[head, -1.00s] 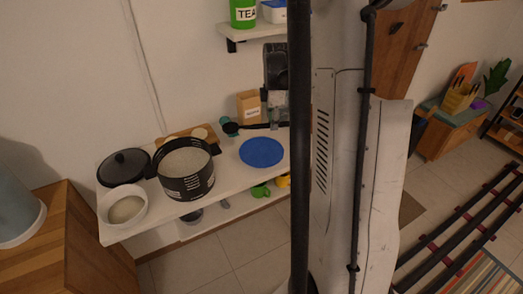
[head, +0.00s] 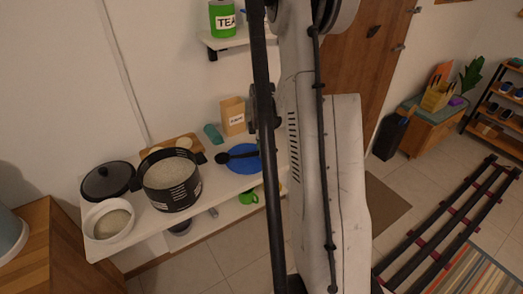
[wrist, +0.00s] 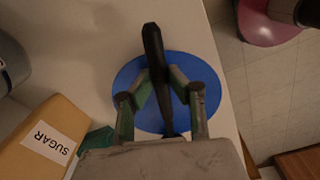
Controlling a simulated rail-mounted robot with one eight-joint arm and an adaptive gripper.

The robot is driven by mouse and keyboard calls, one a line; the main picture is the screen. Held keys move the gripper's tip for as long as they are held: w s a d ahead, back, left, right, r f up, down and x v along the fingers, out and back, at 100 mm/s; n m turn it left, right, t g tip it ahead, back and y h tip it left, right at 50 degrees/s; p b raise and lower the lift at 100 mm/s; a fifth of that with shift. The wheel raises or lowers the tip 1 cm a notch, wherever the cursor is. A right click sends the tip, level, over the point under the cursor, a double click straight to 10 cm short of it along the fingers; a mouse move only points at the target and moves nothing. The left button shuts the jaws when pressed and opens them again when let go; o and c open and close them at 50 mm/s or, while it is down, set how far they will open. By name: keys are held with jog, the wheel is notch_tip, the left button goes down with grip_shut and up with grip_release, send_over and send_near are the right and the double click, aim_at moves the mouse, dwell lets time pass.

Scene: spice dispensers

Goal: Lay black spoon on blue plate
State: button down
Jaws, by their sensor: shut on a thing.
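The black spoon (head: 235,156) is over the blue plate (head: 241,167) in the head view, its bowl end to the left. In the wrist view my gripper (wrist: 161,76) is shut on the black spoon (wrist: 152,45), whose length crosses the blue plate (wrist: 203,72) from top to bottom. One end of the spoon extends past the plate's upper rim. I cannot tell whether the spoon touches the plate. In the head view my gripper is mostly hidden behind my own arm and column.
A black pot (head: 170,182), a dark lid (head: 107,182) and a white bowl (head: 108,221) stand left on the white shelf. The sugar box (wrist: 46,142) and a teal object (head: 212,134) are close to the plate. The shelf edge lies just beyond the plate.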

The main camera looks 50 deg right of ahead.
jog(key=shift+f, duration=0.2)
jog(key=c, duration=1.7)
grip_release()
jog(key=shift+o, duration=0.2)
jog(key=shift+r, duration=0.1)
notch_tip(320, 180, up, 12)
jog(key=s+a+r+m+t, duration=0.1)
jog(key=a+r+m, duration=0.1)
jog(key=a+r, duration=0.3)
jog(key=s+a+r+m+t+h, duration=0.1)
jog(key=a+r, duration=0.1)
jog(key=a, duration=0.6)
jog(key=s+a+r+m+t, duration=0.1)
jog(key=a+r+m, duration=0.1)
jog(key=a+r, duration=0.3)
jog(key=s+a+m+t, duration=0.2)
jog(key=s+a, duration=0.3)
jog(key=a, duration=0.4)
jog(key=s+a+m+t+y, duration=0.1)
jog(key=s+a+m, duration=0.3)
jog(key=a, duration=0.5)
jog(key=shift+s+a+t, duration=0.25)
jog(key=shift+s+t, duration=0.15)
jog(key=shift+s, duration=0.65)
